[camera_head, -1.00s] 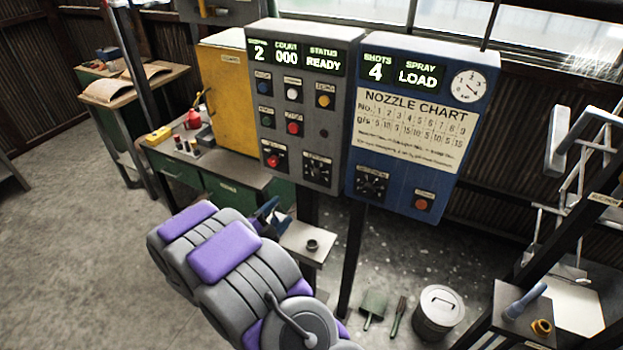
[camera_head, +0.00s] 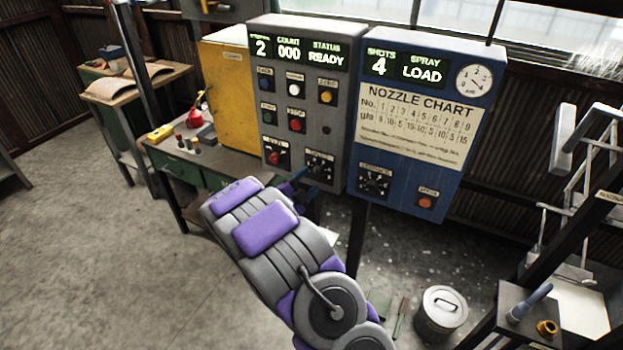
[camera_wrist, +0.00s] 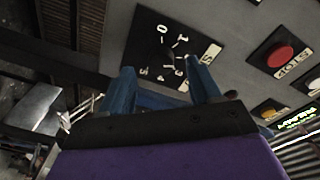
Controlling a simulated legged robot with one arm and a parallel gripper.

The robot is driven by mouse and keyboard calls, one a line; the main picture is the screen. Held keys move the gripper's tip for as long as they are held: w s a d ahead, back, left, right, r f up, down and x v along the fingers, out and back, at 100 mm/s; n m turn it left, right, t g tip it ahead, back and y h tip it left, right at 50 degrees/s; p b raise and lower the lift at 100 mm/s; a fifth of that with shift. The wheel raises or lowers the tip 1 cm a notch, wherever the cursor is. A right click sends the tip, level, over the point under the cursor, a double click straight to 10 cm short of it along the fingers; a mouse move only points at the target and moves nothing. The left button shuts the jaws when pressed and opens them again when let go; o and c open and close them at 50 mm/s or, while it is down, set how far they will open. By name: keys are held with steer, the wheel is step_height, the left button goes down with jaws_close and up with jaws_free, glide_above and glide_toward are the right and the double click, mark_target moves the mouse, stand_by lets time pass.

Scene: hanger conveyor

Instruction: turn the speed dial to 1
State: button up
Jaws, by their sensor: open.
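The speed dial (camera_head: 319,167) is a black square plate with a round knob at the lower right of the grey control panel (camera_head: 325,130). The display above it reads 2, with count 000 and status READY. In the wrist view the dial (camera_wrist: 165,45) appears tilted, with white numbers around it; its pointer is too dark to read. In the head view my gripper (camera_head: 292,186) is just below and left of the dial, partly hidden by my arm.
The blue panel (camera_head: 420,120) to the right has a similar dial (camera_head: 374,182) and a red button (camera_head: 426,202). A workbench (camera_head: 190,165) and yellow cabinet (camera_head: 228,88) stand left.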

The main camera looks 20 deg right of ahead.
mark_target(315, 176)
steer(key=shift+x, duration=1.5)
steer(key=shift+c, duration=0.2)
steer(key=c, duration=1)
steer(key=shift+n+p, duration=0.3)
steer(key=shift+p, duration=0.15)
steer(key=n+p, duration=0.3)
steer(key=shift+s, duration=0.1)
steer(key=n+p, duration=0.5)
steer(key=shift+d+f+t, duration=0.1)
steer(key=shift+f+t, duration=0.1)
steer(key=shift+t, duration=0.1)
steer(key=shift+n+h, duration=0.3)
